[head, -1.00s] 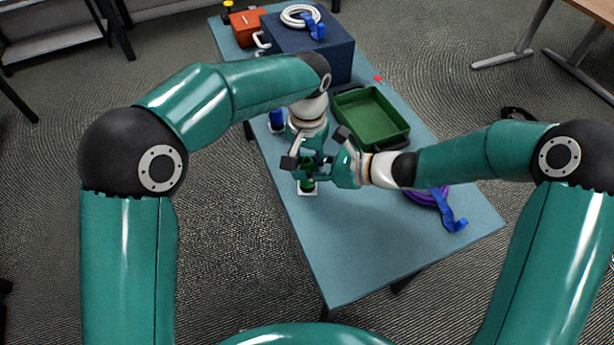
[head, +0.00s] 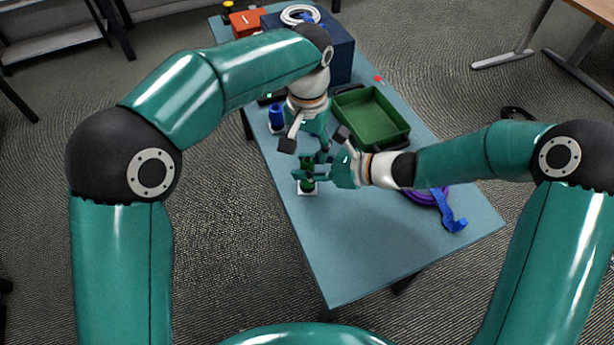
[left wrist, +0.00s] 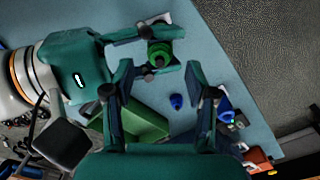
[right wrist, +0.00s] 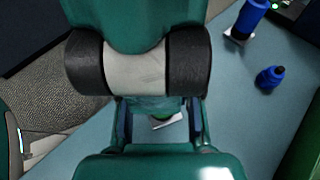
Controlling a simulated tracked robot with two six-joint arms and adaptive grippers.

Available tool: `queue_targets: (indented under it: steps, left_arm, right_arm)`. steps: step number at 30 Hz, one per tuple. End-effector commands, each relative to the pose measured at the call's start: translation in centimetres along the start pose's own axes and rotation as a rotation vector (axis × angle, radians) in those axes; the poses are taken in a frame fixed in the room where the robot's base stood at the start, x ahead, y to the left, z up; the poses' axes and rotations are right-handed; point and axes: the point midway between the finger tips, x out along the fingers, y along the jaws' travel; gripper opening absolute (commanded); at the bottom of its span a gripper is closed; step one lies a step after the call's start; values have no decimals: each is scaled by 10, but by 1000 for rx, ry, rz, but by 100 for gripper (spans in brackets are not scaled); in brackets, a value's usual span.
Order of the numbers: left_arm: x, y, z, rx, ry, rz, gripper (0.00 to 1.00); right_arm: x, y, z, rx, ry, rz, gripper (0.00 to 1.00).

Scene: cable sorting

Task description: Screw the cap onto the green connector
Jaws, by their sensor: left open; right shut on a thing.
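The green connector (head: 307,187) stands upright on a small white plate (head: 313,192) on the blue-grey table. My right gripper (head: 311,174) is shut around it from the right. In the left wrist view the connector (left wrist: 160,54) shows as a round green top between the right gripper's fingers; I cannot tell cap from connector there. My left gripper (head: 314,141) is open and empty, just above and beyond the connector. Its parted fingers (left wrist: 158,78) are apart from the connector. In the right wrist view only a sliver of green shows past my gripper (right wrist: 158,116).
A blue connector (head: 276,116) stands on its plate farther back. A small blue piece (right wrist: 270,77) lies on the table. A green tray (head: 372,116) is behind my right gripper. A purple cable (head: 423,196) lies at right. The table's near part is clear.

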Motion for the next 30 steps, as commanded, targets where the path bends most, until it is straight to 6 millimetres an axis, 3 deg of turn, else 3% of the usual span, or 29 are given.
queue_targets:
  steps: [4, 9, 13, 23, 30]
  left_arm:
    - [-2, 0, 0, 0, 2, 0, 52]
    - [-27, 0, -1, 0, 8, 0, 52]
    - [-35, 0, 0, 1, 6, 0, 52]
    - [-32, 0, 0, 1, 5, -1, 52]
    - [-6, 0, 0, 1, 2, -1, 52]
  right_arm:
    - [0, 0, 0, 0, 0, 0, 0]
    - [0, 0, 0, 0, 0, 0, 0]
    - [0, 0, 0, 0, 0, 0, 0]
    - [0, 0, 0, 0, 0, 0, 0]
    - [0, 0, 0, 0, 0, 0, 0]
